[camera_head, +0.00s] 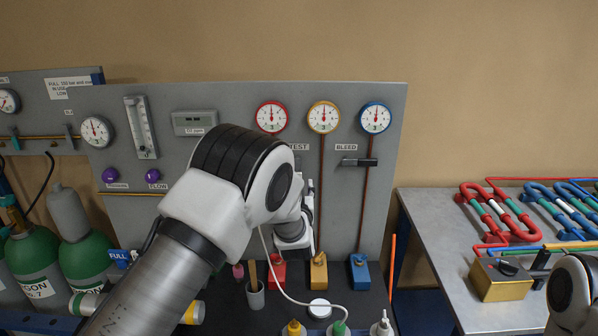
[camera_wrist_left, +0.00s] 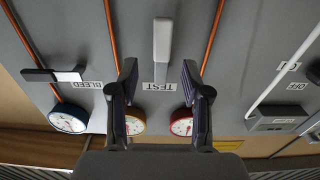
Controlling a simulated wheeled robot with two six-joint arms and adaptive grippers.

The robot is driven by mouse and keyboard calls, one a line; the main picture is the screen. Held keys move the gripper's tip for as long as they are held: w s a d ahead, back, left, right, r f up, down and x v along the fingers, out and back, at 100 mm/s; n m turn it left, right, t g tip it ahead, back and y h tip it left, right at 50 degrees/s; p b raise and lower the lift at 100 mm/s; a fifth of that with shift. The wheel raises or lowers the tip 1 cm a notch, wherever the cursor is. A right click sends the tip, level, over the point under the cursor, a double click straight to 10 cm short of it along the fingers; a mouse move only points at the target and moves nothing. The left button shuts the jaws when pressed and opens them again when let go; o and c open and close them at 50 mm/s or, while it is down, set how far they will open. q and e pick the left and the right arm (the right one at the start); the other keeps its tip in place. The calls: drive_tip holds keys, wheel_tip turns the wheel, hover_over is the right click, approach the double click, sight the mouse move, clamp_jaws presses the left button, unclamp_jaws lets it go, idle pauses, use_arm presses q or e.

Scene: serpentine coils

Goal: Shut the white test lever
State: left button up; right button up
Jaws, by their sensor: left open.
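The white test lever (camera_wrist_left: 162,40) shows in the left wrist view as a pale bar on the grey panel, parallel to the copper pipes, with the TEST label (camera_wrist_left: 159,86) at its end. In the head view my left arm hides the lever. My left gripper (camera_wrist_left: 157,78) is open; its two dark fingers spread on either side of the lever's line, and no contact with it shows. In the head view the gripper (camera_head: 308,190) is mostly hidden at the panel, below the TEST label. My right gripper is not visible.
The black bleed lever (camera_head: 357,162) lies crosswise to the right; it also shows in the wrist view (camera_wrist_left: 52,75). Red (camera_head: 271,116), yellow (camera_head: 323,117) and blue (camera_head: 375,118) gauges sit above. Bottles and coloured blocks stand below. A metal table (camera_head: 425,215) with coils is at right.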

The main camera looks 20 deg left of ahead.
use_arm(q)
drive_tip(key=x, duration=0.2)
drive_tip(key=p+x, duration=0.1)
drive_tip(key=x, duration=0.1)
drive_tip(key=f+x, duration=0.1)
drive_tip(key=shift+w+a+r, duration=0.1)
drive_tip(key=shift+w+a, duration=0.15)
drive_tip(key=shift+w, duration=0.1)
drive_tip(key=shift+s+d+r, duration=0.15)
drive_tip(key=shift+s+r, duration=0.2)
drive_tip(key=shift+s, duration=0.1)
drive_tip(key=shift+c, duration=1)
drive_tip(key=shift+s+r, duration=0.2)
clamp_jaws()
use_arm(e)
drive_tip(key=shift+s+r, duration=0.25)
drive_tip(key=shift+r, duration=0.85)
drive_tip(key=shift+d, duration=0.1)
